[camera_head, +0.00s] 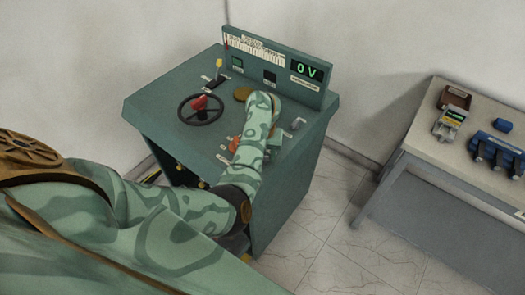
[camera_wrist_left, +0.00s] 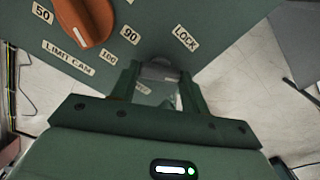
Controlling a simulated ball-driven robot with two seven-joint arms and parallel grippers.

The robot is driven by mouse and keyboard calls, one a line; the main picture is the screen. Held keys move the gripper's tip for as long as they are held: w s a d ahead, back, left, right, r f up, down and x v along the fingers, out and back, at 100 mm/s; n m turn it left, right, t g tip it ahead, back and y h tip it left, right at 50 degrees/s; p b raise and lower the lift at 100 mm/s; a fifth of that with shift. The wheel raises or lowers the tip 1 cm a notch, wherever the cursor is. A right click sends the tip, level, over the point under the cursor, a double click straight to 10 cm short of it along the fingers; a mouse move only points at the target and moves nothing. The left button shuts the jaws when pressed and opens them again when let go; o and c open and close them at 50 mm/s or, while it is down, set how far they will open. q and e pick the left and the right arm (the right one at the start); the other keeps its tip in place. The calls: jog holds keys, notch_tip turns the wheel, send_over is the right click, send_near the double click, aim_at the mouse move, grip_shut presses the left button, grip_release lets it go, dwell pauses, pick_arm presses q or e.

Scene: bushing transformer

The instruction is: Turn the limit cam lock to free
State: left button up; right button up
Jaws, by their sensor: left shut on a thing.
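The limit cam lock is a small grey handle (camera_wrist_left: 158,72) on the green console panel, with a LOCK label (camera_wrist_left: 185,38) up and to the right of it. My left gripper (camera_wrist_left: 158,80) is shut on this handle, one finger on each side. Another small label (camera_wrist_left: 142,88) shows between the fingers, too hidden to read. The orange limit cam knob (camera_wrist_left: 84,18) is up and to the left, beside a LIMIT CAM label and number labels. In the head view, my left forearm lies over the console and largely hides the handle. My right gripper is out of view.
The green console (camera_head: 160,95) carries a black handwheel (camera_head: 201,110) with a red grip, a yellow-tipped lever (camera_head: 219,64) and a display (camera_head: 307,71) reading 0 V. A grey side table (camera_head: 425,140) with several tools stands at the right. Tiled floor lies between them.

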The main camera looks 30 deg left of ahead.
pick_arm(q)
jog(key=m+p, duration=0.2)
jog(key=m, duration=0.3)
jog(key=shift+w+r, duration=0.1)
jog(key=shift+m, duration=0.3)
dwell(0.4)
jog(key=o, duration=1)
notch_tip(320, 180, up, 16)
jog(key=p, duration=0.5)
jog(key=shift+r, duration=0.1)
